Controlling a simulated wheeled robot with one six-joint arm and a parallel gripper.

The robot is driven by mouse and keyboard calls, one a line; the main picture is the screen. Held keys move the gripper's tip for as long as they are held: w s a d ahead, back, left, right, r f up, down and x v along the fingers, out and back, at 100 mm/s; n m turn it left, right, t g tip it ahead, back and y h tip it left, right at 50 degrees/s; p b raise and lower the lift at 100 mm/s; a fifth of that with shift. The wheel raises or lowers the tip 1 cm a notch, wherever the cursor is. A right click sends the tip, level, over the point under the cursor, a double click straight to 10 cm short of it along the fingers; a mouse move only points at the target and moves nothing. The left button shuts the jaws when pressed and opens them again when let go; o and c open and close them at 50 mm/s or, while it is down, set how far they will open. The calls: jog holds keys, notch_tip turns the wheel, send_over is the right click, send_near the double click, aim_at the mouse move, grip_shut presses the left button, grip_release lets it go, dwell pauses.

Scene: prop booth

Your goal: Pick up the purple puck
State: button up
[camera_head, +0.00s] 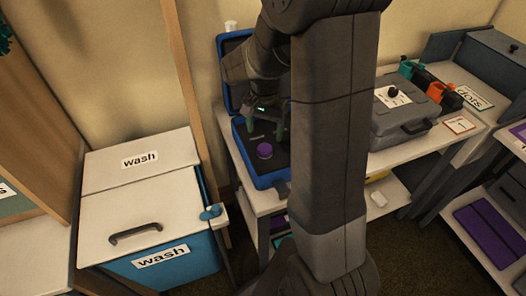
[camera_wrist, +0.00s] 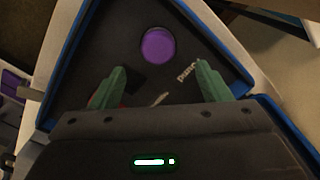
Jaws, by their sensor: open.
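The purple puck (camera_head: 264,150) sits on the dark inside of an open blue case (camera_head: 243,146) on a light table. It also shows in the wrist view (camera_wrist: 158,46), beyond my fingertips and roughly midway between their lines. My gripper (camera_head: 267,122) is over the case, with its green fingers apart and nothing between them. In the wrist view the two fingertips (camera_wrist: 159,72) point toward the puck without touching it. My arm hides the right part of the case in the head view.
A closed grey case (camera_head: 403,123) with a black round object (camera_head: 393,91) on it stands right of my arm. A blue wash bin (camera_head: 165,262) with a pale lid stands at left. The blue case's raised lid (camera_head: 232,75) stands behind my gripper.

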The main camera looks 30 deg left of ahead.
aim_at(265, 147)
jog(key=shift+s+d+f, duration=0.1)
jog(key=shift+f, duration=1.55)
jog(key=shift+s+d+f, duration=0.1)
jog(key=shift+f, duration=1.5)
jog(key=c, duration=1.1)
